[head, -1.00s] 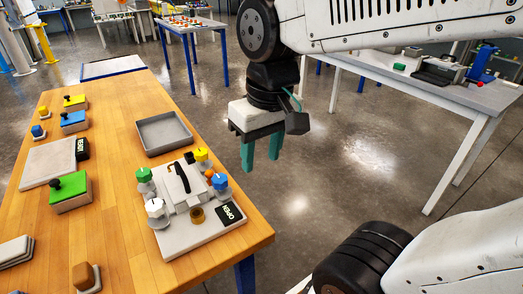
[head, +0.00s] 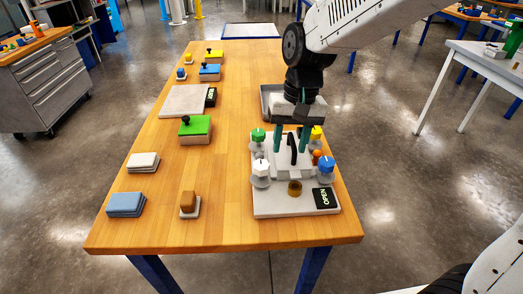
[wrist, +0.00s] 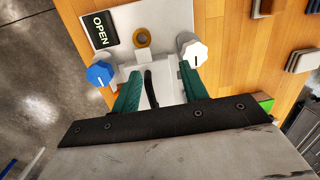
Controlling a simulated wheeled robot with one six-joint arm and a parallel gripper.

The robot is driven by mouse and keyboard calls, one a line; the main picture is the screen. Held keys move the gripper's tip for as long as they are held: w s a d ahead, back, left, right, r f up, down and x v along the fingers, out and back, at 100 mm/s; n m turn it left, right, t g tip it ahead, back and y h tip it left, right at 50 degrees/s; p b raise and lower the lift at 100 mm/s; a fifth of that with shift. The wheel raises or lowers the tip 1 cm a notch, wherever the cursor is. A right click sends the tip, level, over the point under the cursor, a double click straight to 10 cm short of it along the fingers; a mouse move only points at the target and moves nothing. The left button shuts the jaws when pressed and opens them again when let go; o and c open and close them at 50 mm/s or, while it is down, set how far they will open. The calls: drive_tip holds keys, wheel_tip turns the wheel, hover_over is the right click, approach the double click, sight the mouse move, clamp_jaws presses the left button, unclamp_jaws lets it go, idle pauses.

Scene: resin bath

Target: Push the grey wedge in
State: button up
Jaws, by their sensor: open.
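The grey fixture plate (head: 268,208) lies at the near right of the table and shows in the wrist view too (wrist: 160,15). A pale grey block (head: 285,168) with a curved black handle (head: 292,148) sits on it. I cannot tell for sure which grey part is the wedge; my gripper hides some of the fixture. My gripper (head: 291,142) is open, its green fingers pointing down over the block. In the wrist view the black handle (wrist: 150,90) shows between the two fingers, with gaps on both sides. I cannot tell whether the fingertips touch the block.
White (head: 261,170), green (head: 258,135), blue (head: 326,165) and yellow (head: 316,132) knobs stand close around the block. An amber ring (head: 295,188) and an OPEN sign (head: 326,198) are at the front. A grey tray (head: 266,102) is behind; a green block (head: 195,127) is left.

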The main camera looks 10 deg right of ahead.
drive_tip(key=m, duration=0.1)
hover_over(260, 153)
drive_tip(key=s+d, duration=0.2)
drive_tip(key=s, duration=0.1)
wheel_tip(260, 153, down, 2)
drive_tip(key=w+m+t+y, duration=0.1)
drive_tip(key=w+m+t, duration=0.1)
drive_tip(key=w, duration=0.1)
drive_tip(key=shift+g, duration=0.3)
drive_tip(key=f, duration=0.2)
drive_tip(key=a+f, duration=0.1)
drive_tip(key=f, duration=0.3)
drive_tip(key=shift+a+f, duration=0.35)
drive_tip(key=shift+a, duration=0.05)
